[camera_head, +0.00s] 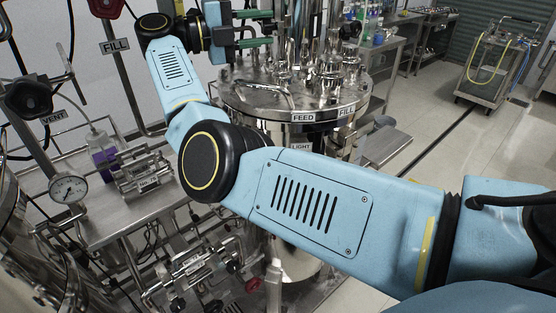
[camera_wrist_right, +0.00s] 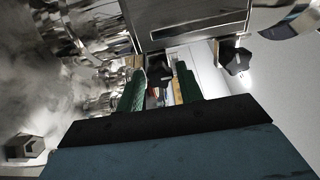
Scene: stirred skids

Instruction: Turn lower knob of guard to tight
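My right arm crosses the head view, and its gripper (camera_head: 270,28) is above the steel vessel (camera_head: 300,102), pointing right. Its two green fingers are apart. In the right wrist view the fingers (camera_wrist_right: 160,72) are also spread, with a small dark knob-like part (camera_wrist_right: 157,70) showing between or beyond them; I cannot tell whether they touch it. A black lobed knob (camera_wrist_right: 235,60) shows to the right of the fingers. I cannot tell which of these is the guard's lower knob. The guard is not clearly made out in the head view. My left gripper is not in view.
The vessel lid carries several steel fittings close to the gripper. At left are a black knob marked VENT (camera_head: 29,98), a pressure gauge (camera_head: 68,188) and a purple bottle (camera_head: 102,158). A cart (camera_head: 497,66) stands at the back right. Open floor lies to the right.

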